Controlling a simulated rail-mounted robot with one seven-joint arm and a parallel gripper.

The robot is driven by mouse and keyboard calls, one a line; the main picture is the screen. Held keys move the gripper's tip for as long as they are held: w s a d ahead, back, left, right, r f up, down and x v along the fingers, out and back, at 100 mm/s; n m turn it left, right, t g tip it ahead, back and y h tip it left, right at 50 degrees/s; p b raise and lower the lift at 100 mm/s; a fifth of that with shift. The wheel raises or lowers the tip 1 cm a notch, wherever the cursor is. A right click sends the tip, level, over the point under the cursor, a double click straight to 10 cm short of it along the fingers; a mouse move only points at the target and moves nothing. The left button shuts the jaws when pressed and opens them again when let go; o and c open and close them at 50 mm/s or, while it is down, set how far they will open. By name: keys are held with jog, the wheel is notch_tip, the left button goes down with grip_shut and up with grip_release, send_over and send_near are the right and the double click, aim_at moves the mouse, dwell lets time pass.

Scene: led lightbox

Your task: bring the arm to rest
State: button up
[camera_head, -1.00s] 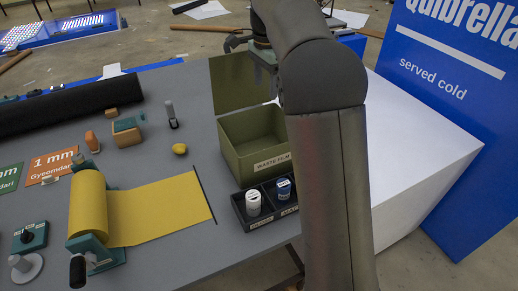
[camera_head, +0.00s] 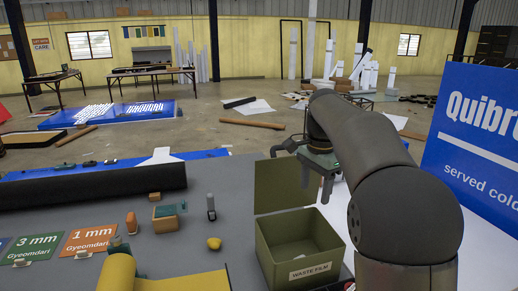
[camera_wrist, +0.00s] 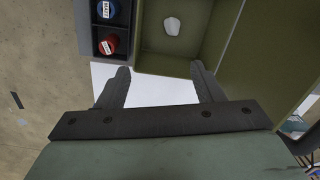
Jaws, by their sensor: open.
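My arm reaches over the right side of the table. My gripper (camera_head: 317,186) is open and empty, its fingers pointing down, above and beside the back right of the olive waste-film bin (camera_head: 268,249). In the wrist view my gripper (camera_wrist: 162,84) shows two spread fingers with nothing between them but a white surface below. The waste-film bin (camera_wrist: 146,68) lies past the fingertips there, with a small pale scrap (camera_wrist: 172,26) inside. The bin's lid (camera_head: 286,183) stands open at its back.
A dark divided tray (camera_wrist: 84,32) beside the bin holds a blue-capped and a red-capped container. A blue Quibrella panel (camera_head: 478,150) stands at right. A yellow roll (camera_head: 117,273), a black roll (camera_head: 90,186) and a yellow lump (camera_head: 214,243) are on the table.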

jog(key=s+f+n, duration=0.4)
jog(key=s+f, duration=0.1)
jog(key=s, duration=0.5)
jog(key=s+f+n, duration=0.4)
jog(key=s+f, duration=0.1)
jog(key=s, duration=0.5)
jog(key=s+f+n+t, duration=0.1)
jog(key=s+f+n, duration=0.3)
jog(key=s, duration=0.7)
jog(key=shift+a+f, duration=0.3)
jog(key=shift+f, duration=0.55)
